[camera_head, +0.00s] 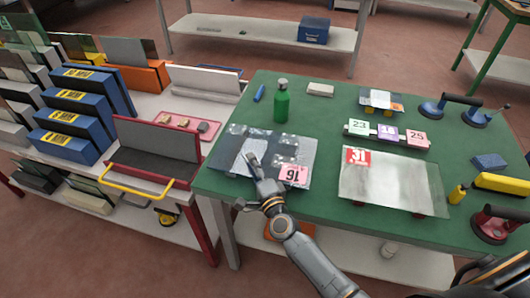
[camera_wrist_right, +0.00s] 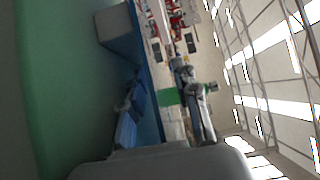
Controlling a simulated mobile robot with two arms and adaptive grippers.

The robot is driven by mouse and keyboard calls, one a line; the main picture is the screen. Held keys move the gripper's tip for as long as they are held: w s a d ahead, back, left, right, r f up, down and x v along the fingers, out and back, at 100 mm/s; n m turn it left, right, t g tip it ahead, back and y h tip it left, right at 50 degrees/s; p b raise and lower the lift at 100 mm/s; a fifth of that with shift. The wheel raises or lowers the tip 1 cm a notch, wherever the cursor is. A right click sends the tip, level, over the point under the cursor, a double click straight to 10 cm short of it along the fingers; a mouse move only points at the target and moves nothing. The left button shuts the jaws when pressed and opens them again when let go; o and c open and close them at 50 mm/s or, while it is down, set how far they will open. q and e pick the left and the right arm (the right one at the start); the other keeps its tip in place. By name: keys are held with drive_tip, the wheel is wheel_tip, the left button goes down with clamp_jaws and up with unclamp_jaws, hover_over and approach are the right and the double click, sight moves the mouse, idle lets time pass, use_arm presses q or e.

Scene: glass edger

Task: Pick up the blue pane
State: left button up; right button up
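A dark blue-grey, see-through pane (camera_head: 227,155) lies flat at the left front of the green table, with a pink tag (camera_head: 293,174) reading 16 upside down. It is the most bluish pane on the table; its tint is hard to judge. One finger is over the pane and the other is in front of the edge. Whether they touch the glass cannot be told. In the right wrist view the pane cannot be made out clearly.
A clear pane (camera_head: 385,182) tagged 31 lies to the right. A green bottle (camera_head: 281,104) stands behind the dark pane. Blue racks (camera_head: 75,118) stand on the left shelf.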

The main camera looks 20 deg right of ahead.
drive_tip(key=shift+c, duration=0.2)
clamp_jaws()
drive_tip(key=shift+r, duration=0.1)
